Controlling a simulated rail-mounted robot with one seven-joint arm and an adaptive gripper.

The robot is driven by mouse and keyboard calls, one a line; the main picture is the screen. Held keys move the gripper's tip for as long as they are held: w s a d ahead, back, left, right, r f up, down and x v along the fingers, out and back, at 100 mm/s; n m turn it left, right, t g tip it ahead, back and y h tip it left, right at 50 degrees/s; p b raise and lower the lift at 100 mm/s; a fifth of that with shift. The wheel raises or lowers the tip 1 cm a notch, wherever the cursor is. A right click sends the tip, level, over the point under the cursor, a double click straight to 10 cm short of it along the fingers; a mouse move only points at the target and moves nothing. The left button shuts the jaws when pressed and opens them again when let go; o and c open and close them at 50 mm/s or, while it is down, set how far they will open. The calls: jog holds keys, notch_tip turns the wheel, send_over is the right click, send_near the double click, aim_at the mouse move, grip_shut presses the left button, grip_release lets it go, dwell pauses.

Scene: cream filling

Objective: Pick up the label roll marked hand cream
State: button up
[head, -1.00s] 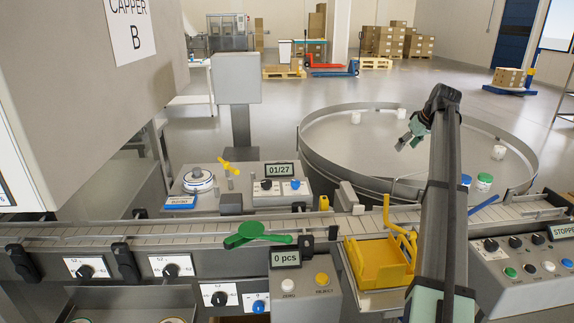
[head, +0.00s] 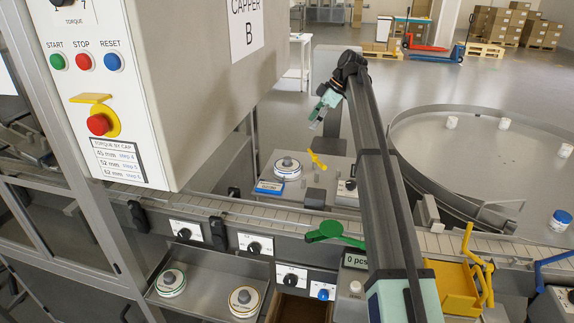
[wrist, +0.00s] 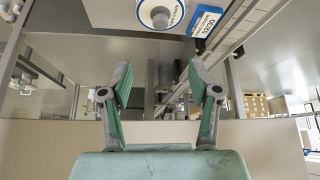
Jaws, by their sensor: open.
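Several label rolls show as white discs with grey centre knobs. A green-edged roll (head: 171,283) and an orange-edged roll (head: 243,301) lie in the grey tray (head: 205,314) below the conveyor. A blue-edged roll (head: 288,168) sits on the date-coder unit behind the conveyor, and it shows at the top of the wrist view (wrist: 160,14). I cannot read which roll is marked hand cream. My gripper (head: 321,108) is raised above and behind the conveyor, near the coder unit. In the wrist view its fingers (wrist: 160,85) are apart with nothing between them.
The conveyor (head: 200,203) runs across, with a green lever (head: 335,233) over its front edge. The big capper cabinet (head: 215,90) stands at the left. A yellow bin (head: 453,285) is at the right. A round turntable (head: 475,165) with jars is behind.

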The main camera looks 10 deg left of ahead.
jog(key=p, duration=0.3)
send_near(289, 158)
jog(key=x, duration=0.3)
jog(key=shift+a+f, duration=0.1)
jog(key=shift+a, duration=0.2)
jog(key=shift+p+x, duration=1)
jog(key=shift+x, duration=2.15)
jog(key=shift+d, duration=0.15)
grip_shut()
